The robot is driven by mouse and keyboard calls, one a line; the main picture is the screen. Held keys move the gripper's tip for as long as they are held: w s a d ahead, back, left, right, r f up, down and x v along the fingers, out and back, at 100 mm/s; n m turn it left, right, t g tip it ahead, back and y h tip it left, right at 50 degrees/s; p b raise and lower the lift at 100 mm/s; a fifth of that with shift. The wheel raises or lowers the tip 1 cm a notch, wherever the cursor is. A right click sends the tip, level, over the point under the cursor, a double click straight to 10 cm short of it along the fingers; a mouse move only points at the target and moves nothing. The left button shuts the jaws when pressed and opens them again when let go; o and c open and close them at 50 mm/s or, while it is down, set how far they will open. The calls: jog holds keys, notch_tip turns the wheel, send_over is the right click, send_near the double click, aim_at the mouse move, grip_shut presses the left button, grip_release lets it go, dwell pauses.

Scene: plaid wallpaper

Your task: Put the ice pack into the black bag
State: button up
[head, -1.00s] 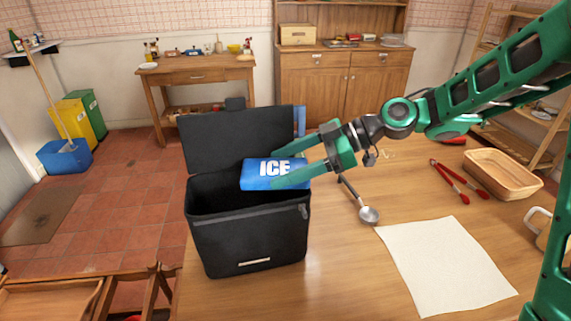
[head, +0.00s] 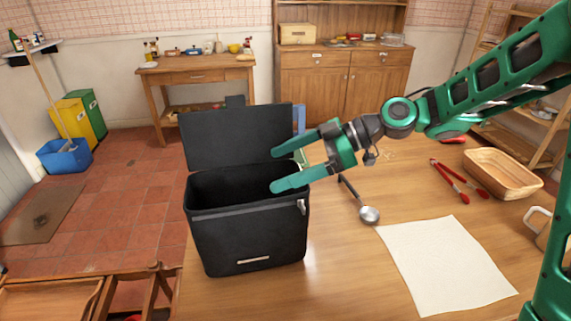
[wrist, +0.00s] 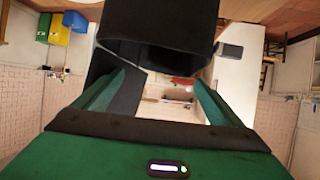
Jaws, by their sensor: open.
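The black bag (head: 250,238) stands upright on the wooden table with its lid (head: 235,140) raised at the back. The part of its inside that shows is dark. My gripper (head: 274,170) is open and empty, its two green fingers apart over the right side of the bag's opening. In the wrist view the open fingers (wrist: 160,85) show with nothing between them, and the black bag (wrist: 160,30) fills the upper middle. The ice pack is not visible in any current view; the bag's front wall hides its bottom.
A ladle (head: 368,214), a white cloth (head: 447,263), red tongs (head: 458,180) and a wicker basket (head: 503,172) lie on the table right of the bag. A blue object (head: 299,120) shows partly behind the lid. Bare tabletop lies between bag and cloth.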

jog(key=shift+w+d, duration=0.1)
jog(key=v, duration=1)
jog(key=shift+d, duration=0.25)
